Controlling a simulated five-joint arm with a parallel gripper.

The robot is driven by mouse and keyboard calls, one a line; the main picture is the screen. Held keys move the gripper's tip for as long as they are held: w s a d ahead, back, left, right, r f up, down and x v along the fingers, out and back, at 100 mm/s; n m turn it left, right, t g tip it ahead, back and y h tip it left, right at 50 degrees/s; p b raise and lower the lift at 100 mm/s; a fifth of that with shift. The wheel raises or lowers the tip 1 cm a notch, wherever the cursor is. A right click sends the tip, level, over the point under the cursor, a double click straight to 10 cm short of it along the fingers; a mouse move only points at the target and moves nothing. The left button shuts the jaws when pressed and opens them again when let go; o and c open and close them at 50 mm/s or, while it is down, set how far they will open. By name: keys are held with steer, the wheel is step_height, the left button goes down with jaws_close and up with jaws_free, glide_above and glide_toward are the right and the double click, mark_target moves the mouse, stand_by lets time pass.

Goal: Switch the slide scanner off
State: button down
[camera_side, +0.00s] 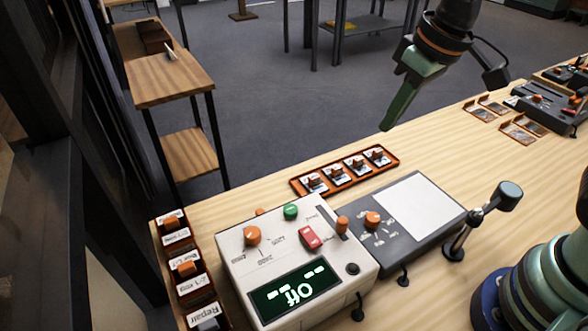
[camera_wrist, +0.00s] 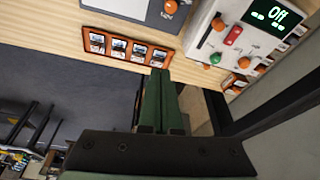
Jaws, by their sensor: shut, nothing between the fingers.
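The slide scanner (camera_side: 298,262) is a white box on the wooden table at lower centre; it also shows at the top right of the wrist view (camera_wrist: 212,30).
An orange tray of slides (camera_side: 345,171) lies behind the scanner. A grey light panel (camera_side: 410,217) with a knob and a jointed stand (camera_side: 482,218) are to the right. A labelled box row (camera_side: 187,268) stands left. Table is clear at right centre.

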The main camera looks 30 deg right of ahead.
steer(key=s+d+r+m+t+h, duration=0.1)
steer(key=s+d+m+t, duration=0.1)
steer(key=d, duration=0.7)
steer(key=shift+s+d, duration=0.2)
steer(key=shift+s, duration=0.25)
steer(key=shift+r, duration=0.15)
steer(key=n+g, duration=0.5)
steer(key=n, duration=1.3)
glide_above(317, 243)
steer(key=shift+a+f, duration=0.1)
steer(key=shift+f, duration=0.3)
step_height(317, 243, down, 14)
